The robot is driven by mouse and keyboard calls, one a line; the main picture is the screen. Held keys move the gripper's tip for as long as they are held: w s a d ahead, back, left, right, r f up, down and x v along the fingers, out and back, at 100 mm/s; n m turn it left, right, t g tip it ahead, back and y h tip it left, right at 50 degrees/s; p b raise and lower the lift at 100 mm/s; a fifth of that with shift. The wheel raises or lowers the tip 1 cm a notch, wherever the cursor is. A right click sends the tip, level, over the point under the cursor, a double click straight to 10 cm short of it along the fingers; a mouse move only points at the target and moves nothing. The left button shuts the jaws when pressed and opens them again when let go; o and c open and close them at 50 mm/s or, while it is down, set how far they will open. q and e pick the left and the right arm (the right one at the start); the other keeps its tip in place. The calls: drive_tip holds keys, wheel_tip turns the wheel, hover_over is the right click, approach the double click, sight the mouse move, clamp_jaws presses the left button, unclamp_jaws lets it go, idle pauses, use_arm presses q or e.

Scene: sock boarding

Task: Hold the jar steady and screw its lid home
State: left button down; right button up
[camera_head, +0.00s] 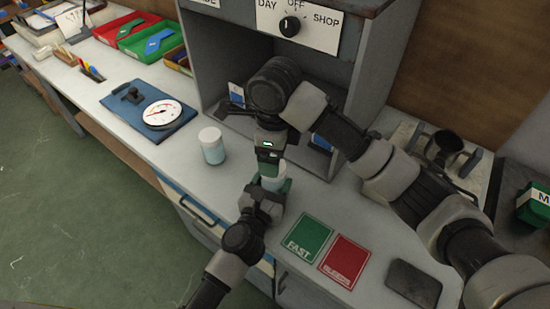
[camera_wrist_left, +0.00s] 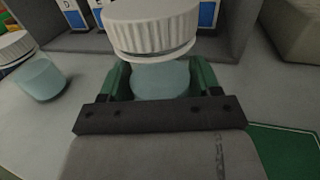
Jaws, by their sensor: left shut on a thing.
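A pale blue jar (camera_wrist_left: 160,80) stands between the green fingers of my left gripper (camera_wrist_left: 160,85), which is shut on it. A white ribbed lid (camera_wrist_left: 152,30) sits over the jar's mouth in the left wrist view; I cannot tell how tightly it is seated. In the head view the held jar (camera_head: 272,183) is partly hidden by my left gripper (camera_head: 271,188). My right gripper (camera_head: 268,160) points down directly above the jar. Its fingertips are too small and covered to tell whether they grip the lid.
A second jar with a white lid (camera_head: 212,146) stands to the left, also in the left wrist view (camera_wrist_left: 38,75). A blue board with a dial (camera_head: 160,113) lies beyond it. A green card (camera_head: 308,238) and a red card (camera_head: 345,261) lie to the right. A grey cabinet (camera_head: 215,50) stands behind.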

drive_tip(key=shift+r, duration=0.5)
drive_tip(key=shift+c, duration=0.5)
